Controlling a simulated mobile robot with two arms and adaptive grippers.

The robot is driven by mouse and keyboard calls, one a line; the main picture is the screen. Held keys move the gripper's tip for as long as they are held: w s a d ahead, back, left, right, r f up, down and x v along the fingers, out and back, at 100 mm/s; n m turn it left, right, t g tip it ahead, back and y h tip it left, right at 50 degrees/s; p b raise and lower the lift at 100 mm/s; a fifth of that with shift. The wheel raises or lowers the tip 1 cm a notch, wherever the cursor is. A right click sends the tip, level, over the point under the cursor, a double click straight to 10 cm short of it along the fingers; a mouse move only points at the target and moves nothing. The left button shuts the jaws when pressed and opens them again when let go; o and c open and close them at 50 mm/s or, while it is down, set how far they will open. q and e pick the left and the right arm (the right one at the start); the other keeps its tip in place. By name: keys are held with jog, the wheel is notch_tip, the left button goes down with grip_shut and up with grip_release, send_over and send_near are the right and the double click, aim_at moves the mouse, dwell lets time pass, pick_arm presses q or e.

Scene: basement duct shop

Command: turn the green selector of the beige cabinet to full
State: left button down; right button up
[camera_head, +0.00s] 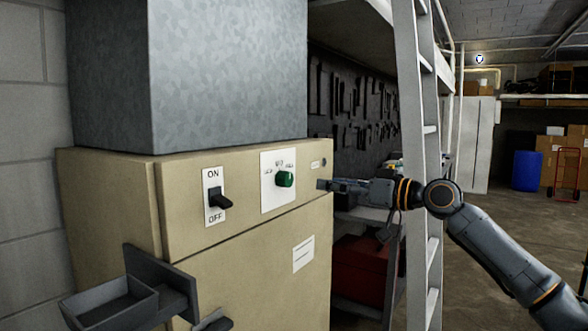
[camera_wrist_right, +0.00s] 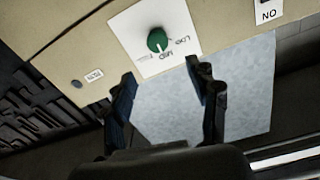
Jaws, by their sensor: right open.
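The beige cabinet (camera_head: 110,200) stands at the left in the head view. Its green selector (camera_head: 285,179) is a round knob on a white plate (camera_head: 270,195) with small lettering. In the right wrist view the plate appears upside down, with LOW and MID legible beside the green selector (camera_wrist_right: 157,40). I cannot tell which mark the knob points to. My right gripper (camera_head: 323,185) is just right of the knob, apart from it. In the wrist view its fingers (camera_wrist_right: 160,72) are spread and empty, with the knob beyond the gap. My left gripper is out of view.
A black ON/OFF switch (camera_head: 221,200) sits left of the selector. A grey metal duct (camera_head: 190,75) rises above the cabinet. A white ladder (camera_head: 430,130) stands behind my right arm. Open floor lies at the right.

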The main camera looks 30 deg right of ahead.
aim_at(290, 179)
jog(key=p+x, duration=0.6)
jog(key=x, duration=0.4)
jog(key=shift+w, duration=0.25)
jog(key=shift+w+a+f+p, duration=0.15)
jog(key=shift+w+p, duration=0.25)
jog(key=shift+w, duration=0.05)
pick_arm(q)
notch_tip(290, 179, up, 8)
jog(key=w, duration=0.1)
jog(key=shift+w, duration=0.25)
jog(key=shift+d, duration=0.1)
pick_arm(e)
jog(key=c, duration=1.2)
